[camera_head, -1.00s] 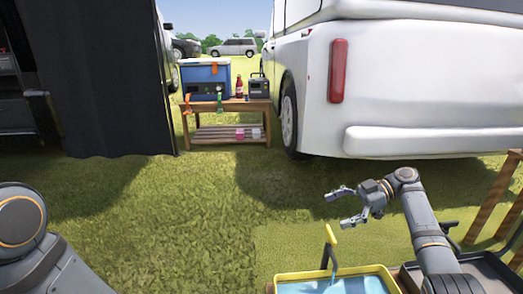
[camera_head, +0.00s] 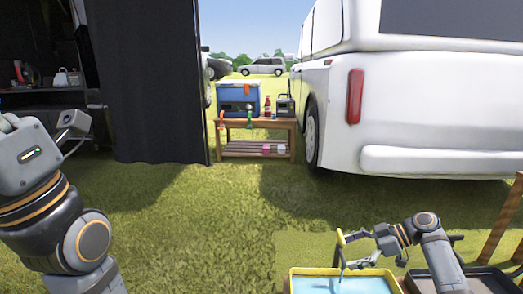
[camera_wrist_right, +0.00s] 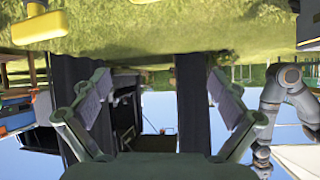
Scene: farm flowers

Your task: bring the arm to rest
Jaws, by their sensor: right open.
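My right gripper (camera_head: 360,247) is at the lower right of the head view, just above the yellow-rimmed tray (camera_head: 297,270). Its fingers are spread and nothing is between them; the wrist view shows them wide apart (camera_wrist_right: 160,105). A yellow-handled tool (camera_head: 341,240) stands in the tray, next to the fingers in the head view. A yellow piece (camera_wrist_right: 40,26) shows at the upper left of the wrist view, apart from the fingers. My left arm is raised at the left of the head view. Its gripper (camera_head: 73,128) shows only partly, and its jaws are unclear.
A dark tray (camera_head: 480,280) is beside the yellow one, near wooden slats (camera_head: 503,222). A wooden table (camera_head: 258,124) with a blue cooler (camera_head: 238,97) stands farther back. A white van (camera_head: 425,105) is at right and a dark curtain (camera_head: 150,80) at left. Grass between is clear.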

